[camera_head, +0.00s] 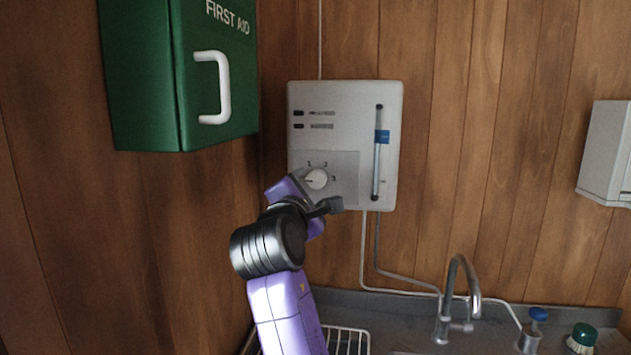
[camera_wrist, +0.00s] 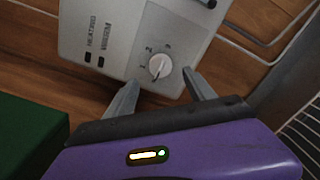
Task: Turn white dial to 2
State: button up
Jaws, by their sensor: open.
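The white dial (camera_head: 316,179) is a round knob on a grey square plate, low on a white wall unit (camera_head: 345,135). Numbers 1, 2 and 3 are printed around it. Its dark mark seems to point left, below the 1, but is small. In the wrist view the dial (camera_wrist: 159,67) lies ahead, between the two grey fingertips. My gripper (camera_wrist: 160,80) is open and empty, its fingers on either side of the dial and apparently short of it. In the head view my purple wrist partly covers the plate's lower left.
A green first aid box (camera_head: 150,80) with a white handle hangs at the left, close to my arm. A vertical slider bar (camera_head: 378,160) is right of the dial. Below are a sink tap (camera_head: 450,295), pipes and a wire rack (camera_head: 345,340).

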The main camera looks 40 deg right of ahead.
aim_at(316, 181)
jog(key=p+x, duration=0.2)
jog(key=x, duration=0.5)
jog(key=shift+w+d, duration=0.2)
jog(key=shift+d, duration=0.1)
jog(key=c, duration=1.4)
jog(key=shift+o, duration=0.2)
jog(key=shift+f, duration=0.1)
